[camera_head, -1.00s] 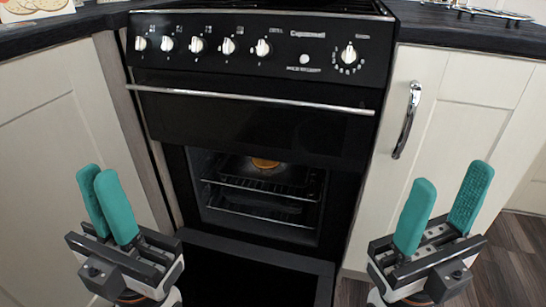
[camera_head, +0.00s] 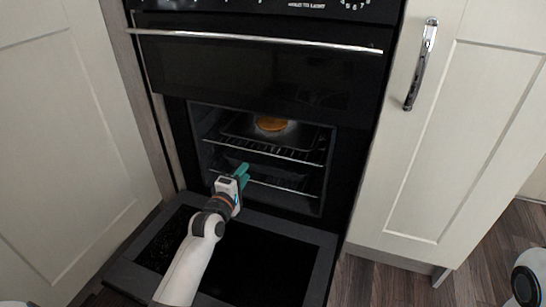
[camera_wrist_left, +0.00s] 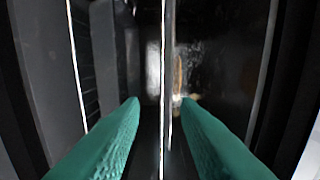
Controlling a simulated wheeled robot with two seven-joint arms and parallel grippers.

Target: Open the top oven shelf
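The oven's lower cavity is open, with its door (camera_head: 318,262) folded down in front. The top shelf (camera_head: 296,155) is a wire rack inside, with a round orange-brown food item (camera_head: 271,124) on a dark tray above it. A lower rack (camera_head: 290,188) is below. My left gripper (camera_head: 244,172) is at the oven opening, in front of the racks. In the left wrist view its green fingers (camera_wrist_left: 160,102) are apart, and a bright rack bar (camera_wrist_left: 163,45) runs between them in the picture. I cannot tell whether the fingers surround it. My right gripper is out of view.
The closed upper oven door with its long handle (camera_head: 250,40) is above the cavity. Cream cupboards (camera_head: 470,130) stand on both sides, the right one with a metal handle (camera_head: 422,62). Wooden floor (camera_head: 385,283) shows at lower right.

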